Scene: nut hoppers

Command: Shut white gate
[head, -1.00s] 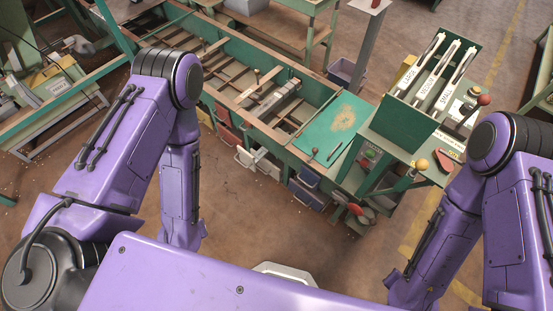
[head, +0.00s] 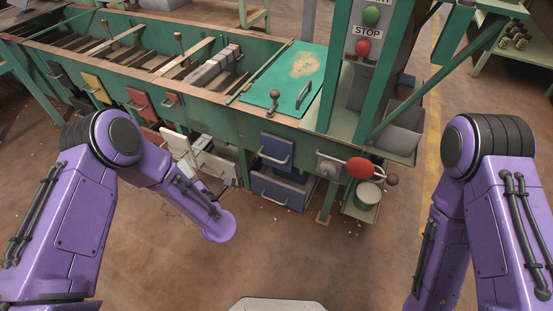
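A white panel with a handle (head: 174,142), seemingly the white gate, shows on the front of the green hopper bench, left of centre. It sits lower than the coloured gates beside it; I cannot tell exactly how far open it is. A white bin (head: 218,166) with a handle is just right of it, partly covered by my arm. My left gripper (head: 200,190) is in front of the white panel and bin, small and seen from above. Its fingers are not clear, nor is any contact. My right gripper is out of view; only its arm shows at the right.
Left along the bench are a yellow gate (head: 97,87) and a red gate (head: 138,98). Right are a blue gate (head: 276,148) and a blue bin (head: 283,190).

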